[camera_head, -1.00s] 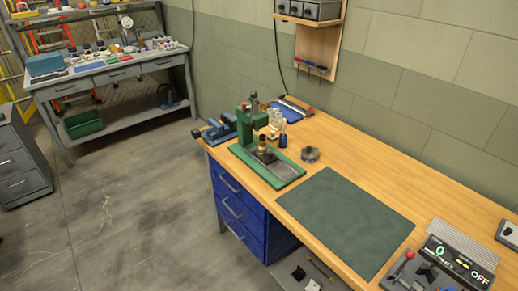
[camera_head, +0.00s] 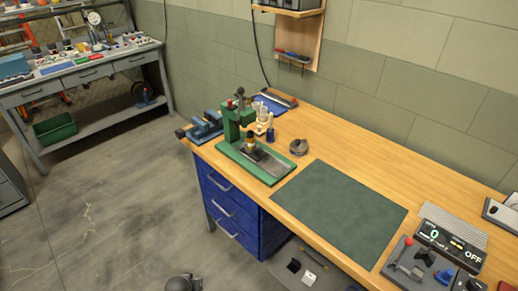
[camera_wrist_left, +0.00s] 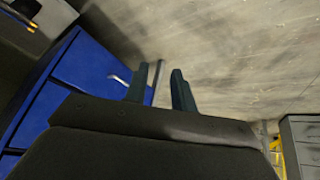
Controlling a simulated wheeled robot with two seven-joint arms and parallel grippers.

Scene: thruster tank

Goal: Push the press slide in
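The green press (camera_head: 231,125) stands upright toward the left end of the wooden bench. Its long green base (camera_head: 285,178) lies along the bench top. A grey metal slide (camera_head: 268,163) appears to lie in this base, with a brass-coloured part above its rear; how far in it sits I cannot tell. In the left wrist view my left gripper (camera_wrist_left: 158,80) is open, its two dark fingers apart with nothing between them. Blue drawers and the floor show beyond it, and it is clear of the press. My right gripper is not in view.
A blue vise (camera_head: 206,128) stands left of the press, and a small round grey part (camera_head: 298,147) right of it. A green mat (camera_head: 340,212) lies bare in front. Blue drawers (camera_head: 230,210) fill the bench's left underside. The floor (camera_head: 110,215) to the left is open.

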